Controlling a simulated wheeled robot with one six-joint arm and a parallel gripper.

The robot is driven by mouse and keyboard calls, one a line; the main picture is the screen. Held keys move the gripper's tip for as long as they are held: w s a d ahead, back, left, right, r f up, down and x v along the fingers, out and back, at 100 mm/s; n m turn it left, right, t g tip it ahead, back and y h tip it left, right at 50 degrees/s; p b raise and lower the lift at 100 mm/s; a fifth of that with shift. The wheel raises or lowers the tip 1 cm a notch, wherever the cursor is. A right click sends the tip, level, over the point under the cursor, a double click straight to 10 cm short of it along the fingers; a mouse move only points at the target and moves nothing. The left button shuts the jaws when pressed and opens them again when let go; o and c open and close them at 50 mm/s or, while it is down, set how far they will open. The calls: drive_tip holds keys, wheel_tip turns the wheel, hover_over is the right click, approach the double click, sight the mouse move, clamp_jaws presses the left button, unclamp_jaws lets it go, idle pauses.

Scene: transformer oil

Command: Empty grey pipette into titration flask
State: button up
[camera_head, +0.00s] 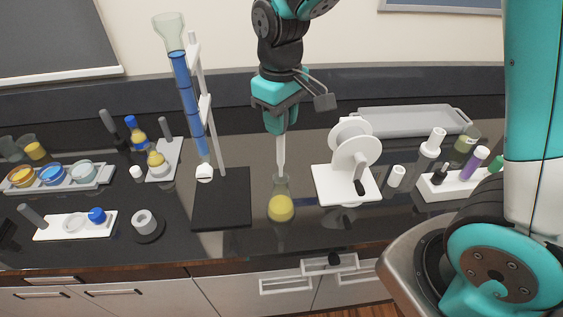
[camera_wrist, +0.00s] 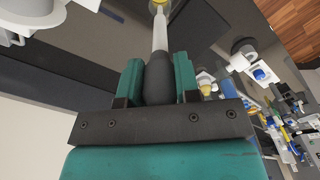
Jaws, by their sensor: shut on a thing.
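My gripper (camera_head: 280,126) points down over the middle of the bench. It is shut on the dark grey bulb of the grey pipette (camera_head: 281,158), which hangs upright. The bulb of the pipette (camera_wrist: 158,75) sits between my teal fingers in the wrist view. The titration flask (camera_head: 281,204) is a clear conical flask with yellow liquid, standing on the bench directly below. The pipette tip is at or just inside the flask's mouth; I cannot tell how deep. In the wrist view the flask (camera_wrist: 159,4) shows only in part, at the top edge beyond the tip.
A stand with a black base (camera_head: 222,212) and a blue-filled burette (camera_head: 186,95) is close on the left. A white device with round discs (camera_head: 345,185) is close on the right. A white rack with tubes (camera_head: 455,183) stands farther right, and a grey tray (camera_head: 410,121) behind.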

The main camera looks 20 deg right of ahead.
drive_tip(key=shift+r+p, duration=1)
drive_tip(key=shift+r, duration=0.25)
wheel_tip(320, 180, up, 4)
drive_tip(key=p, duration=0.3)
drive_tip(key=shift+p, duration=0.4)
